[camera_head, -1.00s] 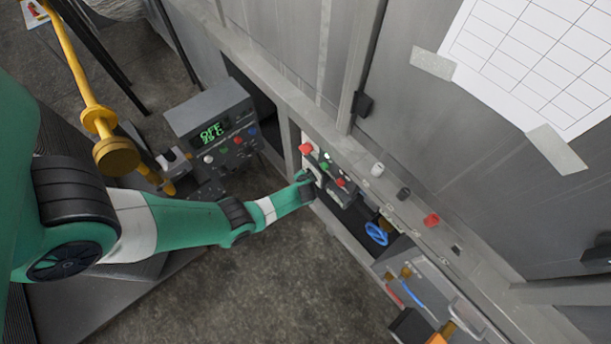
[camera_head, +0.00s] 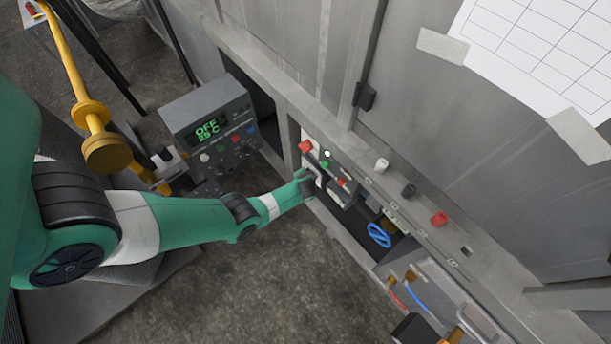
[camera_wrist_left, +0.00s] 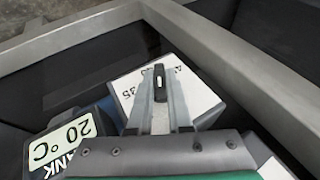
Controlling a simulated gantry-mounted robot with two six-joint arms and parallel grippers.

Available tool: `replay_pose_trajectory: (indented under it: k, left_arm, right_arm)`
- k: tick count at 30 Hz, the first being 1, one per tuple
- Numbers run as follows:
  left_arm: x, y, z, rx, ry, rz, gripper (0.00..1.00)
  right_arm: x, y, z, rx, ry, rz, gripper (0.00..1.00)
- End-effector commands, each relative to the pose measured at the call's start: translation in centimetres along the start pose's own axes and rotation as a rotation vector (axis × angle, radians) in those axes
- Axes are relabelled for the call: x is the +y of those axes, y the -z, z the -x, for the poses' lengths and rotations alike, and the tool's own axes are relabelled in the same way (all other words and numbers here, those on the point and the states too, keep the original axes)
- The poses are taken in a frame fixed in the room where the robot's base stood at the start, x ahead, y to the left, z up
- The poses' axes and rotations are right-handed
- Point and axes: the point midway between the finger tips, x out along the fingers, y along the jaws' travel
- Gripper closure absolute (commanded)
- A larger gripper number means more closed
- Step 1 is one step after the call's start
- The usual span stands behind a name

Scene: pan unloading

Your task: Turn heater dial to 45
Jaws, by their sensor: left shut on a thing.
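The heater dial shows in the left wrist view as a small black knob (camera_wrist_left: 160,70) on a white panel (camera_wrist_left: 196,92) with printed marks, one reading like 35. My left gripper (camera_wrist_left: 160,98) is shut on the knob, its two grey fingers on either side. In the head view my left gripper (camera_head: 310,184) reaches the control panel in the grey wall, and the dial is hidden there. The dial's exact setting cannot be read. A display beside the panel (camera_wrist_left: 74,140) reads 20 °C, with TANK below it. My right gripper is not in view.
A red knob (camera_head: 306,146) and a green button (camera_head: 325,162) sit just above the gripper. A grey box with a green display (camera_head: 212,130) reading OFF stands to the left. A blue valve wheel (camera_head: 378,235) lies to the right. Metal frame bars (camera_wrist_left: 235,75) border the panel.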

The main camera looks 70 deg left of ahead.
Motion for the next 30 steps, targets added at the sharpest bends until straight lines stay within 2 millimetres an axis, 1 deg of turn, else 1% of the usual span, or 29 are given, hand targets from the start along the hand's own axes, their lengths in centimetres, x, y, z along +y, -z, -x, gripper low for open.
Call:
replay_pose_trajectory:
  k: [5, 13, 22, 23, 27, 28, 30]
  left_arm:
    - [0.04, -0.02, -0.03, -0.002, 0.009, -0.003, 1.0]
    - [0.23, -0.13, -0.02, -0.005, 0.105, -0.045, 1.0]
    - [0.16, -0.04, 0.02, 0.0, 0.115, -0.047, 1.0]
    - [0.16, -0.03, 0.02, 0.0, 0.115, -0.047, 0.81]
    - [0.15, -0.02, 0.03, 0.0, 0.115, -0.047, 0.56]
    - [0.16, -0.02, 0.03, 0.0, 0.115, -0.047, 0.53]
    - [0.16, -0.02, 0.03, 0.0, 0.115, -0.047, 0.53]
  right_arm:
    - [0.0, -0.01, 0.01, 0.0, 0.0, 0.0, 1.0]
    - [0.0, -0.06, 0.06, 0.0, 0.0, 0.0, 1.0]
    - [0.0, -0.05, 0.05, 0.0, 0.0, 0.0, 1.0]
    - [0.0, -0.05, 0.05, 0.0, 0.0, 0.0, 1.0]
    - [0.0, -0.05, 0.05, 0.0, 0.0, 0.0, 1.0]
    - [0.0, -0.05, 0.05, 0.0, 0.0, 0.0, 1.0]
    - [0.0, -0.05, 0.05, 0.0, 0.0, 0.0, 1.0]
